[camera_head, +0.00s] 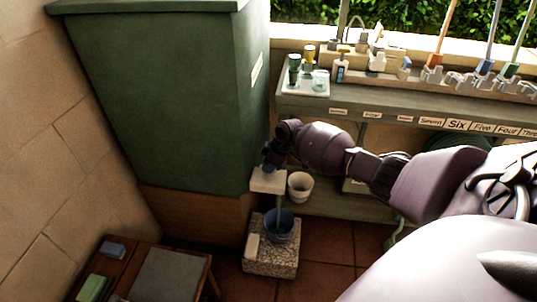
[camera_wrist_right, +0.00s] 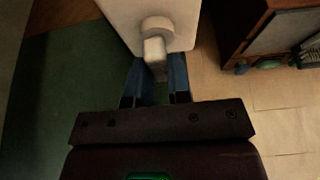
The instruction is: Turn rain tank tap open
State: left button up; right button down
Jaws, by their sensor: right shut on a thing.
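The rain tank (camera_head: 165,95) is a tall green box at the left with a lid. Its tap shows as a pale block (camera_head: 267,181) at the tank's lower right. My right gripper (camera_head: 270,163) reaches it from the right. In the right wrist view, my right gripper's two blue fingers (camera_wrist_right: 157,80) are shut on the tap's pale handle (camera_wrist_right: 155,50), which sticks out from a round hub on a white plate. A thin pale vertical line runs from below the tap toward a blue bucket (camera_head: 279,228); I cannot tell whether it is water. My left gripper is out of view.
The bucket stands on a speckled stone block (camera_head: 270,262). A white pot (camera_head: 300,185) is just right of the tap. A shelf (camera_head: 390,107) with bottles and labelled brushes runs along the back right. A low wooden table (camera_head: 165,275) stands front left.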

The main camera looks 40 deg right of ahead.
jog(key=shift+f, duration=0.1)
jog(key=c, duration=1.1)
grip_release()
jog(key=shift+o, duration=0.2)
jog(key=shift+r, duration=0.4)
jog(key=p+v, duration=0.3)
jog(key=v, duration=0.7)
jog(key=shift+s, duration=0.15)
